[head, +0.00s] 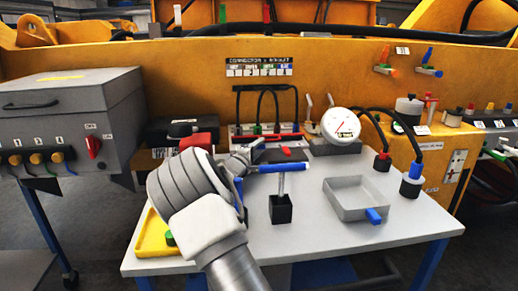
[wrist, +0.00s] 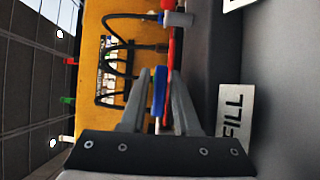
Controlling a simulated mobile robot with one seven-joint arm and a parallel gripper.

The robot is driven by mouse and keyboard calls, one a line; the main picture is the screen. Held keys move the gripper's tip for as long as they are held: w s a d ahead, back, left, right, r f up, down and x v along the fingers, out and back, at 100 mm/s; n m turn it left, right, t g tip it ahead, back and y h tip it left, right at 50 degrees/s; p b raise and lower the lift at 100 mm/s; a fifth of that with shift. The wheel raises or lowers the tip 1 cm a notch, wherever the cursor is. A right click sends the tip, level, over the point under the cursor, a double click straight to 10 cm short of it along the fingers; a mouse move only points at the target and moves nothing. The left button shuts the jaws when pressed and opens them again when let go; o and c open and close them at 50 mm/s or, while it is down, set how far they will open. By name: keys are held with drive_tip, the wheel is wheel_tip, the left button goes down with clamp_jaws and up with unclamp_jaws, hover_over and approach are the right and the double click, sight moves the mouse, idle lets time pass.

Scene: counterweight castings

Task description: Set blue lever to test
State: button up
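A blue lever handle (head: 292,168) lies roughly level on the table side of the scene, near a thin silver stem that rises from a black block. My gripper (head: 250,166) reaches in from the left and is close to the handle's left end. In the wrist view, my gripper (wrist: 161,73) has its fingers apart, one on each side of the blue handle (wrist: 158,92). A gap shows beside the blue, so I see no firm grip; whether a finger touches it is unclear. I cannot read a "test" mark.
A white dial gauge (head: 341,125) stands behind. A grey tray (head: 355,191) with a blue tab sits at right, and a yellow tray (head: 155,238) at left. Black hoses (head: 268,92) loop above a red bar. A "FILL" label (wrist: 235,117) shows near the fingers. The table's front right is clear.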

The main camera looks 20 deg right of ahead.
drive_tip(key=shift+c, duration=0.2)
clamp_jaws()
idle(1.1)
